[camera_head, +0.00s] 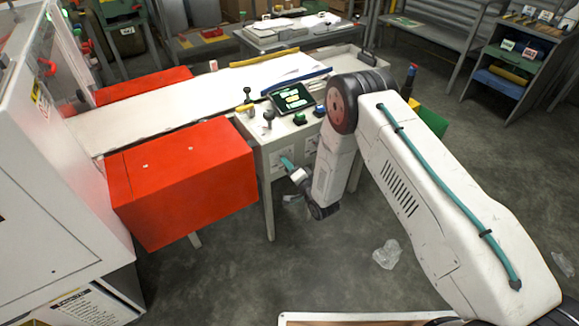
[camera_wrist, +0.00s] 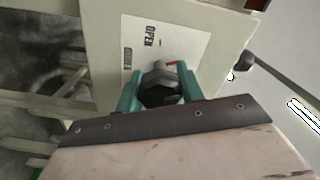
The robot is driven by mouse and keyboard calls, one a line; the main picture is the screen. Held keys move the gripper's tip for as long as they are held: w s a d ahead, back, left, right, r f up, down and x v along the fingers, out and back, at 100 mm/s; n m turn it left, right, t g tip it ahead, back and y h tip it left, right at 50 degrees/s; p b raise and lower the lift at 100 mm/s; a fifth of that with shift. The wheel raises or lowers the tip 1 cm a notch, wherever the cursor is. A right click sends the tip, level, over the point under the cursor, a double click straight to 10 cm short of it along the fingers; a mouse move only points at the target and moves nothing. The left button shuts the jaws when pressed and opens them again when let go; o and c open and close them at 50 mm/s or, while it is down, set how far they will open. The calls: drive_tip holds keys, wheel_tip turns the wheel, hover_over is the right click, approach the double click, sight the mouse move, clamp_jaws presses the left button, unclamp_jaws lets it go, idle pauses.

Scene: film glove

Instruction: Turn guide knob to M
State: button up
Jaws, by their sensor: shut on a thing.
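A dark grey knob (camera_wrist: 158,76) sits on a white label plate (camera_wrist: 152,42) on the front face of a pale machine cabinet. The plate carries the word OPEN and a second word too small to read surely; I see no M. A small red mark shows beside the knob. My gripper (camera_wrist: 157,88) has its two teal fingers on either side of the knob and is shut on it. In the head view my gripper (camera_head: 287,164) is at the front of the cabinet (camera_head: 264,150), below the control panel; the knob it holds is hidden there.
A small screen (camera_head: 292,98) and several levers and buttons stand on the cabinet top above my gripper. A big red box (camera_head: 182,180) is to the left, next to a white conveyor bed (camera_head: 150,118). A crumpled clear bag (camera_head: 387,254) lies on open floor to the right.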

drive_tip(key=m, duration=0.4)
drive_tip(key=shift+w+d+m, duration=0.1)
drive_tip(key=shift+d+m, duration=0.05)
drive_tip(key=shift+m, duration=0.25)
drive_tip(key=m, duration=0.3)
drive_tip(key=shift+m, duration=0.3)
drive_tip(key=m, duration=0.3)
drive_tip(key=shift+m, duration=2.1)
drive_tip(key=o, duration=1)
drive_tip(key=shift+v, duration=3.85)
